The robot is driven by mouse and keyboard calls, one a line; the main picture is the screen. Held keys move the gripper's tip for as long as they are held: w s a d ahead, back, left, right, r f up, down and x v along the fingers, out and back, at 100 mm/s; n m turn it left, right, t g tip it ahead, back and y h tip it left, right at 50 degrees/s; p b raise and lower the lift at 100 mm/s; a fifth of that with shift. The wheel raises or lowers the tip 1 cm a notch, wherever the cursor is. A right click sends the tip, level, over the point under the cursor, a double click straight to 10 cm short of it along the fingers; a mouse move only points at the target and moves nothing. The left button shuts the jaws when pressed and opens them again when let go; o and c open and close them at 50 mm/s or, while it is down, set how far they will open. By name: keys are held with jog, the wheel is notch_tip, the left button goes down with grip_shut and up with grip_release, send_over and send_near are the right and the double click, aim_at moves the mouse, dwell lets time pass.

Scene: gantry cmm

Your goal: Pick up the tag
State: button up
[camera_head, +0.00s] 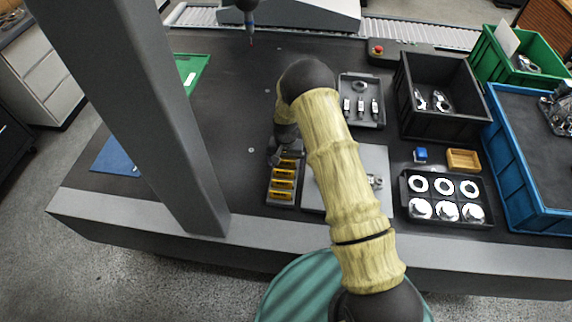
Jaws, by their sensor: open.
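My gripper (277,158) is open at the far end of a narrow grey holder (269,199), and looks close above it. The holder has several flat yellow pieces (283,184) in a row, which look like tags. I cannot tell whether the fingers touch any of them, and the far end of the holder is partly hidden by my gripper. A small white label-like piece (190,79) lies on a green mat (196,64) at the upper left.
A grey plate (376,156) lies right of the holder, partly behind my arm. A tray of metal parts (362,82), a black bin (440,122), a tray of rings and discs (444,197) and a blue crate (535,218) stand to the right. A grey column crosses the left side.

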jog(key=shift+w, duration=0.1)
jog(key=shift+a, duration=0.2)
jog(key=shift+s, duration=0.2)
jog(key=c, duration=0.3)
jog(key=shift+d, duration=0.35)
jog(key=c, duration=0.7)
jog(key=shift+a+r, duration=0.1)
jog(key=shift+r, duration=0.05)
jog(key=shift+c, duration=0.2)
jog(key=shift+r, duration=0.2)
notch_tip(320, 180, up, 9)
jog(key=shift+r+b, duration=0.15)
jog(key=shift+b, duration=0.7)
jog(key=shift+r, duration=0.1)
